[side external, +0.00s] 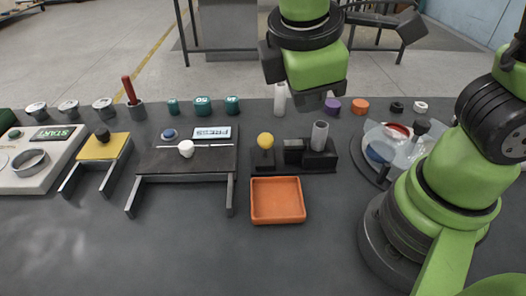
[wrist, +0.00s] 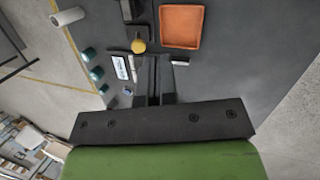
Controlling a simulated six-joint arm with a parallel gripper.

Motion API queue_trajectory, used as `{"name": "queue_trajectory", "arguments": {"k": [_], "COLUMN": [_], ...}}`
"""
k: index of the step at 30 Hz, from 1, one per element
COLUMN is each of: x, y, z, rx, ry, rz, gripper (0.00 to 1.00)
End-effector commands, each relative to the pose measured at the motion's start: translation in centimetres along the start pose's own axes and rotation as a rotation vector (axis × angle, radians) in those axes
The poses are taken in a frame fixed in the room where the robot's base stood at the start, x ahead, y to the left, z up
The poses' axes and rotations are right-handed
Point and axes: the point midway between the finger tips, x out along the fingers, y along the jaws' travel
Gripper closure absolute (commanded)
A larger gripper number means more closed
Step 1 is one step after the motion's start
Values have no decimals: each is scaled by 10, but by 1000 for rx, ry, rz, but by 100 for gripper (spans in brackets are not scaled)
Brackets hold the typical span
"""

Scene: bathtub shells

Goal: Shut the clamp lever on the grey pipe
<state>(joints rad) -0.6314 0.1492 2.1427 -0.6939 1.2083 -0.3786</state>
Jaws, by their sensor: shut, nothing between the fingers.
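The clamp is a black block (side external: 318,160) on a dark base at the middle of the bench. The grey pipe (side external: 319,136) stands upright in its right part. The lever's yellow ball knob (side external: 265,141) is on the left of the base, with the lever raised upright and apart from the pipe. The knob also shows in the wrist view (wrist: 138,46), where the pipe cannot be made out. My gripper (side external: 323,100) is shut and empty, above and behind the clamp in the side view, touching neither knob nor pipe.
An orange tray (side external: 277,219) lies in front of the clamp. A dark raised stand (side external: 185,164) with a white knob is at left. A white cylinder (side external: 280,97) stands behind. A round dish (side external: 382,152) is at right. The front of the bench is clear.

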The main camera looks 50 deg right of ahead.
Motion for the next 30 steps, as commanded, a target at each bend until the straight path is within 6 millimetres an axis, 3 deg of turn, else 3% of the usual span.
{"name": "queue_trajectory", "arguments": {"k": [9,15,21,30], "x": [40,62,72,74], "y": [-37,-64,-78,-80], "z": [-61,-89,-100,-102], "rx": [-665,-969,-1108,-1124], "ry": [-298,-432,-494,-502], "rz": [295,473,565,577], "gripper": [100,100,100,100]}}
